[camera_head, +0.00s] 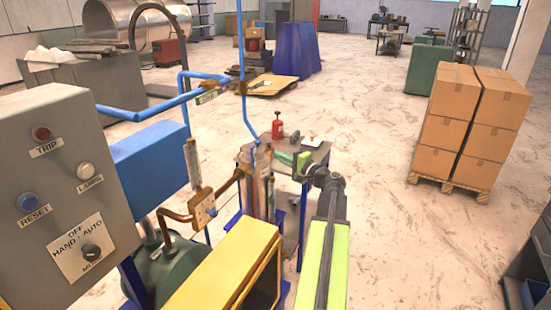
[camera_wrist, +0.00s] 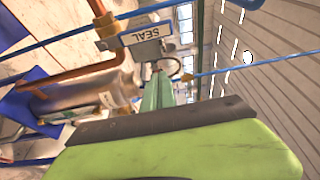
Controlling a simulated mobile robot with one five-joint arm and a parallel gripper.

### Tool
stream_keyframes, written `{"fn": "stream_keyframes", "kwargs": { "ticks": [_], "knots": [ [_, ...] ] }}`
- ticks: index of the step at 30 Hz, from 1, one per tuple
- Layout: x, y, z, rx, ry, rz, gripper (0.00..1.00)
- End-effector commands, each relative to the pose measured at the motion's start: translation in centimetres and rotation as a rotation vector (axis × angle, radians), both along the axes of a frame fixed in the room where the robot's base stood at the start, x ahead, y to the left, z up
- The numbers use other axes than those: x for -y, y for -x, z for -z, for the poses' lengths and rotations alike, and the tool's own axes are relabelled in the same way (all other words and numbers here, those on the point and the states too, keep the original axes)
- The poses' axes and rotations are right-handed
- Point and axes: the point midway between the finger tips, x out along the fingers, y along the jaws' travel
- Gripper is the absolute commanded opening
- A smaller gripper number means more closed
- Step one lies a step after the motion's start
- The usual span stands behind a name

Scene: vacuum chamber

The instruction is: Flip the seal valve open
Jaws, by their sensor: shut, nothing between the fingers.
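The seal valve's label plate (camera_wrist: 147,34), grey with "SEAL" on it, shows at the top of the wrist view beside a copper pipe (camera_wrist: 75,78). A grey part behind the plate belongs to its mounting; I cannot make out the valve's lever or its position. My gripper (camera_wrist: 158,80), with green fingers, is shut and empty just below the plate in this view. Whether it touches anything there is unclear. In the head view my gripper (camera_head: 284,157) reaches left from my dark wrist, near the pipework. The seal label cannot be read there.
A grey control box (camera_head: 65,180) with buttons and a selector knob stands at left. Blue pipes (camera_head: 150,110) run near my arm. A small table (camera_head: 312,158) with a red bottle (camera_head: 278,125) stands behind my gripper. Stacked cartons (camera_head: 465,120) stand right; the floor between is clear.

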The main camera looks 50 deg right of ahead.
Motion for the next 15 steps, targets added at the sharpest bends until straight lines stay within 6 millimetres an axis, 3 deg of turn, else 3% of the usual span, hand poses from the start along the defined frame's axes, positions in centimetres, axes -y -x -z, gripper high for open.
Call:
{"fn": "stream_keyframes", "kwargs": {
  "ticks": [10,15],
  "knots": [
    [0.9,-7.8,0.0,0.0,0.0,-0.003,0.0],
    [-2.2,-6.8,0.0,0.0,0.0,0.0,0.0]
  ]
}}
